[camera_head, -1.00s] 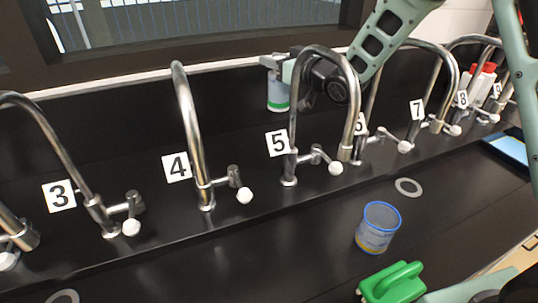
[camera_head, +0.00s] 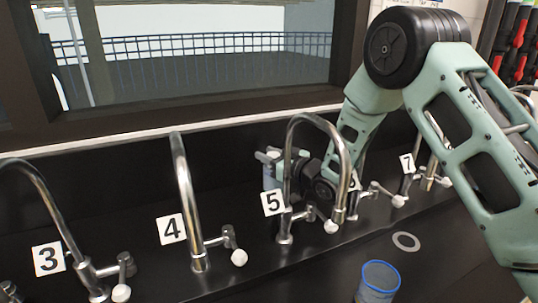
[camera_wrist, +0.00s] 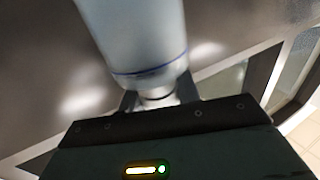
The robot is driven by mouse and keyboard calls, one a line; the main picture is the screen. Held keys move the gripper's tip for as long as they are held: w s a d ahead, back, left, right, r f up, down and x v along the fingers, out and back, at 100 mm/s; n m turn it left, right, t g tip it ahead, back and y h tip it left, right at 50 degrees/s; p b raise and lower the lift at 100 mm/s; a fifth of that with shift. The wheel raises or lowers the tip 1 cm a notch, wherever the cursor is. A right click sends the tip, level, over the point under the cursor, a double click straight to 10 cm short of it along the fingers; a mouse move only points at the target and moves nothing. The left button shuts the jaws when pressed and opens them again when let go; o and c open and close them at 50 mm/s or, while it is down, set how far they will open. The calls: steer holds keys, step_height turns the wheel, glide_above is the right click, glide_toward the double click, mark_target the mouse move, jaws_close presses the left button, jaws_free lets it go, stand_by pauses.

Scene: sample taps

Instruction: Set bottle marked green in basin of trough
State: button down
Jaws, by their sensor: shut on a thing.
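The bottle (camera_head: 269,180), pale and bluish, hangs upright in my gripper behind tap 5. Its lower part, where a green band showed earlier, is hidden by the number 5 plate. In the wrist view the bottle (camera_wrist: 135,35) is large and blurred, with a dark blue line around it near the jaws. My gripper (camera_head: 270,157) is shut on it; its jaws (camera_wrist: 157,100) show behind the bottle in the wrist view. The black trough (camera_head: 330,275) runs in front of the row of taps, with a grey ring (camera_head: 406,241) on its surface.
Tap 5 (camera_head: 290,150) arches in front of my gripper and bottle. Tap 4 (camera_head: 184,190) stands to the left and tap 7 (camera_head: 425,160) to the right. A blue-rimmed cup (camera_head: 378,283) stands at the front. A window (camera_head: 200,60) is behind.

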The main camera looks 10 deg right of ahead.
steer(key=shift+f, duration=0.1)
steer(key=c, duration=1)
jaws_free()
